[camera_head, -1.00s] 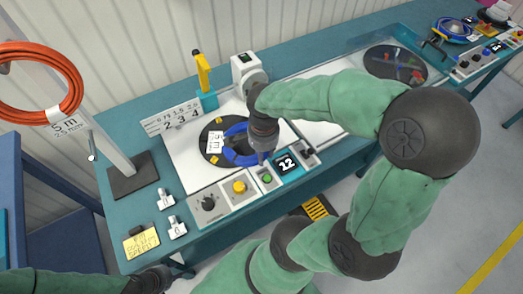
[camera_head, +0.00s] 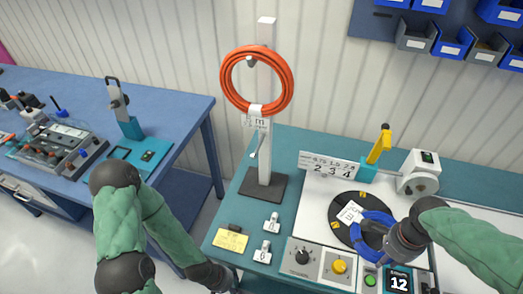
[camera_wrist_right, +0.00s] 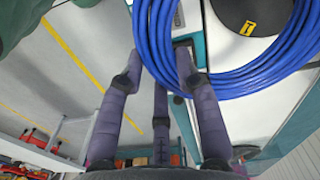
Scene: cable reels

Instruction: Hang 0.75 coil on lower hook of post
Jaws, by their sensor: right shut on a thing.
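The blue coil (camera_head: 375,249) with a white tag (camera_head: 350,212) is over the front right part of the black turntable (camera_head: 340,207). My right gripper (camera_head: 388,240) is shut on its rim; the blue strands (camera_wrist_right: 228,80) pass between the fingers (camera_wrist_right: 160,82) in the right wrist view. How high the coil is above the turntable is unclear. The white post (camera_head: 265,140) stands upright to the left on a dark base. Its lower hook (camera_head: 253,155) is bare. A red coil (camera_head: 286,85) with a tag hangs from its upper hook (camera_head: 251,62). My left gripper (camera_head: 218,278) is low at the bench's front; its fingers are unclear.
A number plate (camera_head: 328,168), yellow-handled tool (camera_head: 380,145) and white device (camera_head: 420,172) stand behind the turntable. A control panel (camera_head: 320,262) lies in front. Small white tags (camera_head: 272,222) and a yellow note (camera_head: 231,238) lie near the post. Another bench (camera_head: 180,105) is left.

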